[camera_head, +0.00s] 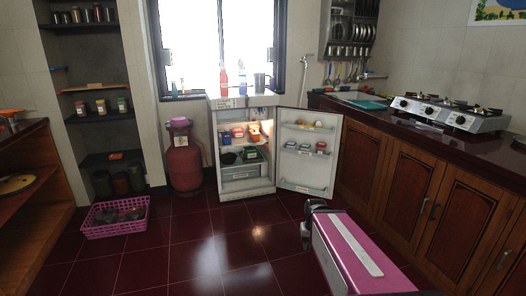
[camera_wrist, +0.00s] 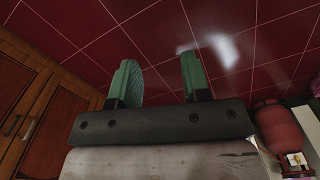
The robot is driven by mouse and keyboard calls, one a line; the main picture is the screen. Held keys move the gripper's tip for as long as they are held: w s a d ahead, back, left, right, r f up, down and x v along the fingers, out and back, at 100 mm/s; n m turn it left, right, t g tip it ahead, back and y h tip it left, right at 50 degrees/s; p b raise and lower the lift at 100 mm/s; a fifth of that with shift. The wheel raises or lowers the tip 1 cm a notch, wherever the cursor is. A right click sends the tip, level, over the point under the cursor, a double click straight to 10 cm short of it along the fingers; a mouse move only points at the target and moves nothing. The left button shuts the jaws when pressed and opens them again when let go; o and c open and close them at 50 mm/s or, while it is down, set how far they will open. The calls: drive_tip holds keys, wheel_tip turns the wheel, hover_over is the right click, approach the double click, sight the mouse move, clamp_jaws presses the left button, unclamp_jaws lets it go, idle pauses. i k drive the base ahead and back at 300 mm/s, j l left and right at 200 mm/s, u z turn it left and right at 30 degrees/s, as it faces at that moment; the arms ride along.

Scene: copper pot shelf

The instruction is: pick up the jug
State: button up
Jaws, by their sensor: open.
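A grey jug-like vessel (camera_head: 260,82) stands on top of the small white fridge (camera_head: 229,103), at the right of several bottles; it is small in view, and I cannot be sure it is the jug. My gripper (camera_wrist: 160,78) shows in the wrist view with its two green-padded fingers apart and nothing between them. It points over the dark red tiled floor. No jug shows in the wrist view. In the head view my arm is at the lower right, well in front of the fridge, and the fingers cannot be made out.
The fridge door (camera_head: 309,150) stands open to the right. A red gas cylinder (camera_head: 184,162) stands left of the fridge, and a pink basket (camera_head: 117,231) lies on the floor. A counter with a stove (camera_head: 449,112) lines the right. The middle floor is clear.

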sight(259, 87)
drive_tip(key=i+z, duration=0.15)
drive_tip(key=i, duration=0.4)
drive_tip(key=i+j+z, duration=0.15)
drive_tip(key=i, duration=0.4)
drive_tip(key=i+j+z, duration=0.2)
drive_tip(key=i, duration=0.35)
